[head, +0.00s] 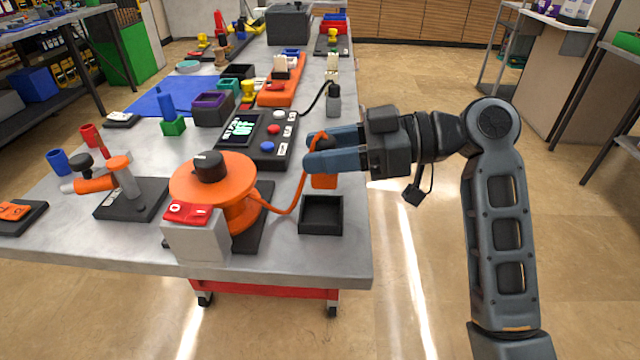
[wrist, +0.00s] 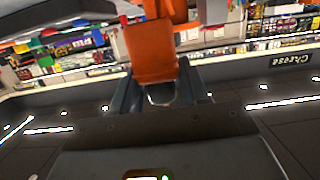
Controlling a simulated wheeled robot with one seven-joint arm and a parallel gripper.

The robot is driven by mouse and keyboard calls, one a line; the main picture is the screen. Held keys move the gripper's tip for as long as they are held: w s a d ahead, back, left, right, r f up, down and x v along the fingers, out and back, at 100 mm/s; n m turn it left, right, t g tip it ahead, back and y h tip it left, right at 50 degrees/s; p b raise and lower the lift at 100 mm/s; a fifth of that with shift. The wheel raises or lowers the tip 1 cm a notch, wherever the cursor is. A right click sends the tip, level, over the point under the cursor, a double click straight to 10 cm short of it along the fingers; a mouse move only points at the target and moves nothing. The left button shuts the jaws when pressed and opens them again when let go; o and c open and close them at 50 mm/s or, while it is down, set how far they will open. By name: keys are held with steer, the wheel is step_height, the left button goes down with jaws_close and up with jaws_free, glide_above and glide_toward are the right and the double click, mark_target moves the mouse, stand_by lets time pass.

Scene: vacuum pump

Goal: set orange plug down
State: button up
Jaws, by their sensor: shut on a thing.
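The orange plug (head: 324,181) is held between the blue-tipped fingers of my gripper (head: 318,152). It hangs above the table near its right edge, above and behind a black square tray (head: 321,216). In the wrist view the orange plug (wrist: 154,58) fills the top middle, between the fingers (wrist: 158,92). An orange cable (head: 293,200) curves from the plug to the round orange vacuum pump (head: 213,190). My gripper is shut on the plug, with its fingers pointing left.
A black control box (head: 262,138) with a screen and buttons lies left of my gripper. A grey box with a red switch (head: 196,230) stands in front of the pump. The table's right edge (head: 365,240) is close to the black tray.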

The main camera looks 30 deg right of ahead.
mark_target(323, 187)
steer(key=shift+s+a+f, duration=0.6)
steer(key=shift+a+f, duration=0.1)
steer(key=shift+a, duration=0.05)
steer(key=shift+f, duration=1.9)
steer(key=shift+f, duration=0.1)
steer(key=o, duration=1.1)
steer(key=shift+d+r, duration=0.1)
steer(key=shift+r, duration=0.1)
steer(key=b+v, duration=0.1)
steer(key=v, duration=1)
steer(key=shift+s+d, duration=0.25)
steer(key=shift+s, duration=0.05)
